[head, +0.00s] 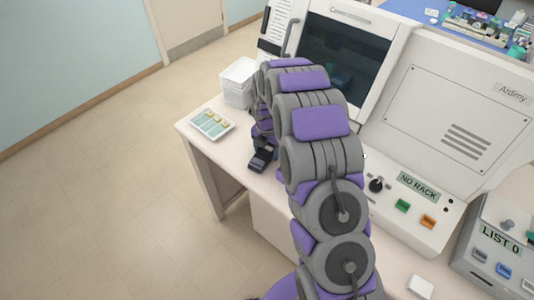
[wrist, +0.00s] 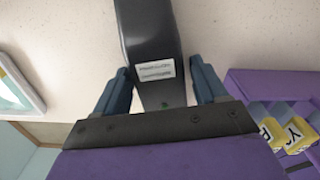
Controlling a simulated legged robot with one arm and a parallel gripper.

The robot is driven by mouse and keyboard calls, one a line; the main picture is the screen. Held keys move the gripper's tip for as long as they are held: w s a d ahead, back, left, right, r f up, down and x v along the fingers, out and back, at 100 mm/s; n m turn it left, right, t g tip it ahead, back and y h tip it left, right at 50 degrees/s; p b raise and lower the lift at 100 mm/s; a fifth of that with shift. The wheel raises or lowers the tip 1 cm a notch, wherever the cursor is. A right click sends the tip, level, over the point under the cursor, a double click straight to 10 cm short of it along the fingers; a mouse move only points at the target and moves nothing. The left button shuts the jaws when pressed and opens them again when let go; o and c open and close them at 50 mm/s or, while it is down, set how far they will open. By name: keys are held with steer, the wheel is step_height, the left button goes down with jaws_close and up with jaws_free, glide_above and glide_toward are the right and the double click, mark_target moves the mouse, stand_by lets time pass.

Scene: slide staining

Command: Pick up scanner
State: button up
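The scanner (head: 262,159) is a dark handheld device lying near the front edge of the white desk. In the wrist view the scanner (wrist: 150,45) is black, with a white label and a small green mark. My gripper (wrist: 160,82) is open, with one blue finger on each side of the scanner's near end. Narrow gaps seem to show between fingers and scanner.
A large machine (head: 345,52) and a panel marked NO RACK (head: 418,187) stand right of my arm. Open floor lies left.

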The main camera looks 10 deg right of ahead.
steer(key=shift+a, duration=0.4)
steer(key=c, duration=0.5)
steer(key=shift+d, duration=0.1)
steer(key=shift+c, duration=1.2)
steer(key=shift+d, duration=0.25)
steer(key=shift+c, duration=0.6)
